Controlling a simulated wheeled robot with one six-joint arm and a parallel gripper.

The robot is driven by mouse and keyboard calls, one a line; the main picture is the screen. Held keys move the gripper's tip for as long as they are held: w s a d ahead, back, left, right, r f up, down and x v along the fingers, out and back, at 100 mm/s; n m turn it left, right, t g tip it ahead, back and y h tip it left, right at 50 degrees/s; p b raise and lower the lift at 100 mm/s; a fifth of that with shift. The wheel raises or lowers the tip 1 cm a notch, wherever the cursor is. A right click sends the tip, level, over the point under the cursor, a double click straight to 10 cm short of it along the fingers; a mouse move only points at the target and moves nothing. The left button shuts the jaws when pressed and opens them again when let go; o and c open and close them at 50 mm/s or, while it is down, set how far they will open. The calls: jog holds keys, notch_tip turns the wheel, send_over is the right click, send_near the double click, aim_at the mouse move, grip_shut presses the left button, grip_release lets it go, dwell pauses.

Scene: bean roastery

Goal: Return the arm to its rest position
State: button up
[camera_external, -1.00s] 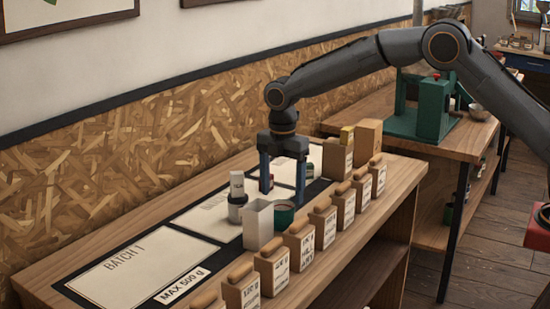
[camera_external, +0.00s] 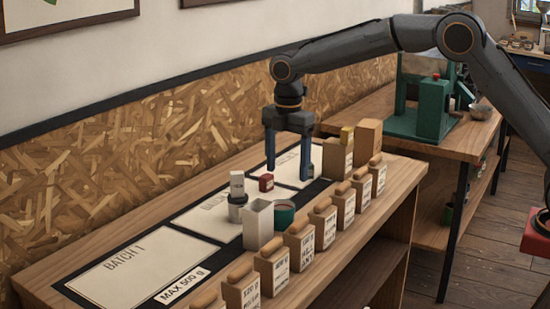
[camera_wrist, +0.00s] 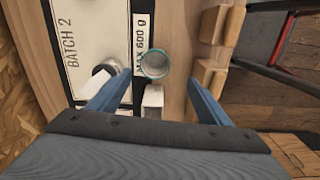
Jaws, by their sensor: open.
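My gripper (camera_external: 287,172) has two blue fingers, spread open with nothing between them. It hangs pointing down above the counter, over the far batch area. In the wrist view my gripper (camera_wrist: 155,98) also shows with its fingers apart. The green tin also shows in the wrist view (camera_wrist: 154,65). My arm reaches in from the right, its elbow raised.
Several corked wooden containers (camera_external: 324,222) line the counter's front edge. Taller boxes (camera_external: 367,141) stand beyond the gripper. A green machine (camera_external: 431,108) sits on the back bench. The Batch 1 panel (camera_external: 128,272) is bare.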

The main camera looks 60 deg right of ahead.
jog(key=s+d+m+t+p, duration=0.1)
jog(key=s+d+m+p, duration=0.15)
jog(key=s+m, duration=0.65)
jog(key=s+d+m+p, duration=0.2)
jog(key=s+p, duration=0.1)
jog(key=s, duration=1.3)
jog(key=s+d+m+t+p, duration=0.1)
jog(key=s+d+m+p, duration=0.35)
jog(key=s, duration=0.75)
jog(key=shift+m, duration=0.85)
jog(key=f+b, duration=0.1)
jog(key=a+f+b, duration=0.1)
jog(key=b, duration=0.1)
jog(key=f+b, duration=0.2)
jog(key=shift+s+a, duration=0.1)
jog(key=shift+a, duration=0.3)
